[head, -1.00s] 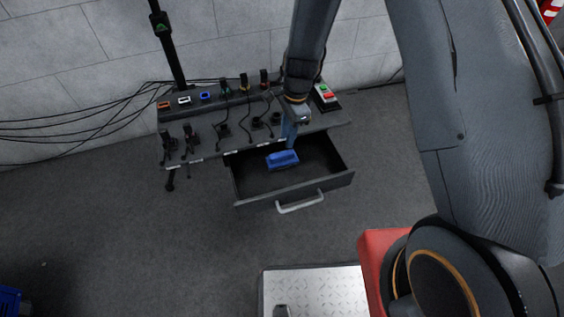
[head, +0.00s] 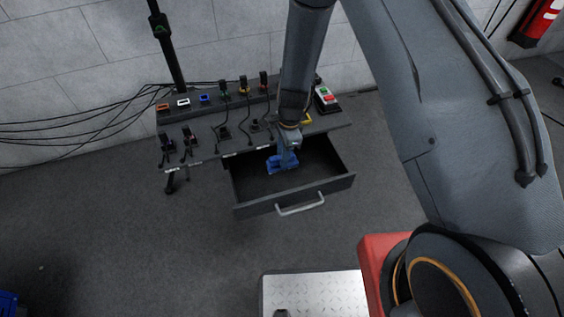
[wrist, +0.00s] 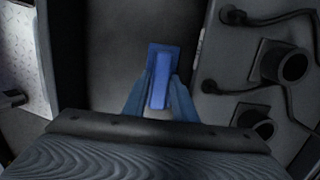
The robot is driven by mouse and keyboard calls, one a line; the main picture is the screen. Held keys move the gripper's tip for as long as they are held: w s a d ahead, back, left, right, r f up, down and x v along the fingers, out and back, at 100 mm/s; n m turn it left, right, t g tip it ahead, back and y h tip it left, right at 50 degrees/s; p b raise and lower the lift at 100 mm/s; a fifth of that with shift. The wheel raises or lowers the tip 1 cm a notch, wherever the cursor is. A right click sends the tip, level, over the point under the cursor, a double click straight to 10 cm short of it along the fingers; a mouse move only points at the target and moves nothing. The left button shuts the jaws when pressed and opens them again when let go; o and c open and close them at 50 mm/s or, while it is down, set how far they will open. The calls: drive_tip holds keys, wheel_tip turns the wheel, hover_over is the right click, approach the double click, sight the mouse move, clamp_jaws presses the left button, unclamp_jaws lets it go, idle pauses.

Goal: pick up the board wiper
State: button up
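The blue board wiper (head: 285,166) lies inside the open grey drawer (head: 329,187). In the wrist view the wiper (wrist: 163,62) points away from me, its raised narrow part between my blue fingers. My gripper (head: 287,158) is down in the drawer at the wiper and covers part of it in the head view. In the wrist view my gripper (wrist: 163,85) has one finger on each side of the wiper, apparently open with narrow gaps; contact is hard to make out.
The drawer sits under a dark bench panel (head: 210,138) with sockets, plugs and hanging cables. A box with red and green buttons (head: 326,97) stands at its right end. The drawer's front wall and pale handle (head: 300,205) face me.

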clamp_jaws()
drive_tip(key=shift+r, duration=0.15)
wheel_tip(320, 180, up, 18)
drive_tip(key=p, duration=0.1)
drive_tip(key=shift+p, duration=0.35)
drive_tip(key=shift+c, duration=1.5)
unclamp_jaws()
drive_tip(key=shift+c, duration=1.4)
